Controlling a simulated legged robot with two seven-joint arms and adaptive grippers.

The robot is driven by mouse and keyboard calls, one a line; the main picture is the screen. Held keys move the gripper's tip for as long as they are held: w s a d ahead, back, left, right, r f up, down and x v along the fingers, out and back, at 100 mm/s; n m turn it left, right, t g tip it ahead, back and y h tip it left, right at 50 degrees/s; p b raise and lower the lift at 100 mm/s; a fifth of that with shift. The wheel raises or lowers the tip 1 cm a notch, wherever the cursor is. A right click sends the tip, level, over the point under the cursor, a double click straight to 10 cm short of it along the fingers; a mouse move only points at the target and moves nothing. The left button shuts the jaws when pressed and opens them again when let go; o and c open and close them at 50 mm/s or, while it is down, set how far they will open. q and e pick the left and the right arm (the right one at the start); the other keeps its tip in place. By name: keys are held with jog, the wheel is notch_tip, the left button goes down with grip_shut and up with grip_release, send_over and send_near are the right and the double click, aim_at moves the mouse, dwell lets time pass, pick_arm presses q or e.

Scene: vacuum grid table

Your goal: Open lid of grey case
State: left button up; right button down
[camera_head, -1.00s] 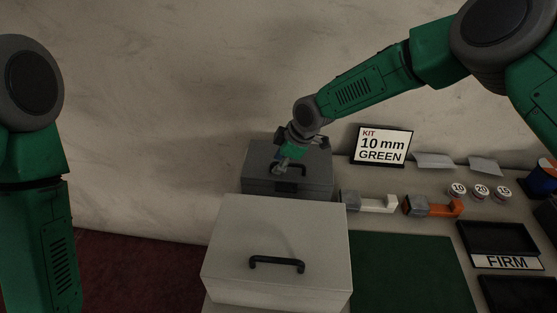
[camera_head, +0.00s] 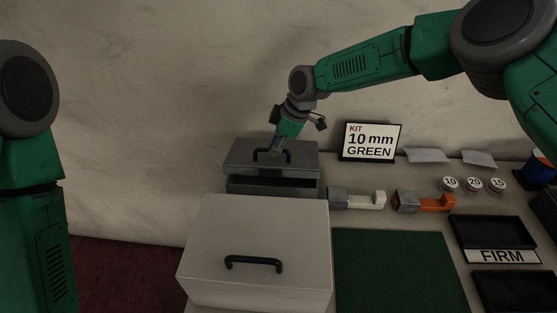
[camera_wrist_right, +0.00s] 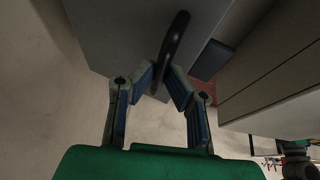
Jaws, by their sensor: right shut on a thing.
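The grey case (camera_head: 235,188) stands at the back left of the table, behind a white case. Its grey lid (camera_head: 238,158) is partly raised, with a dark gap between lid and body. My right gripper (camera_head: 273,152) is at the black handle on the lid, seen from above. In the right wrist view, the fingers (camera_wrist_right: 164,85) are closed around the black handle (camera_wrist_right: 174,42) against the grey lid surface. The inside of the case is hidden. My left arm shows at the left edge, but its gripper is out of view.
The white case (camera_head: 255,225) with a black handle stands close in front. To the right are a kit sign (camera_head: 371,142), a white-handled tool (camera_head: 365,199), an orange-handled tool (camera_head: 428,203), a green mat (camera_head: 395,270) and black trays (camera_head: 490,231). The wall is behind.

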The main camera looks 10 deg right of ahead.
jog(key=w+r, duration=0.1)
jog(key=w+r+b, duration=0.1)
jog(key=w+r, duration=0.1)
jog(key=shift+a, duration=0.25)
pick_arm(q)
jog(key=shift+a+f+b, duration=0.15)
jog(key=shift+f+b, duration=0.5)
jog(key=shift+f, duration=0.75)
pick_arm(e)
jog(key=shift+w+d+r, duration=0.15)
jog(key=shift+w+r, duration=0.2)
jog(key=shift+w, duration=0.2)
jog(key=shift+w+d+r, duration=0.15)
jog(key=shift+w+r, duration=0.15)
jog(key=shift+w, duration=0.25)
jog(key=c, duration=1.7)
grip_release()
jog(key=shift+o, duration=0.5)
jog(key=shift+w+a+f, duration=0.15)
jog(key=shift+w+a, duration=0.2)
jog(key=shift+a, duration=0.05)
pick_arm(q)
jog(key=shift+a+f, duration=0.2)
jog(key=shift+a, duration=0.35)
pick_arm(e)
jog(key=v, duration=1.1)
jog(key=shift+a+r, duration=0.3)
jog(key=shift+r, duration=0.15)
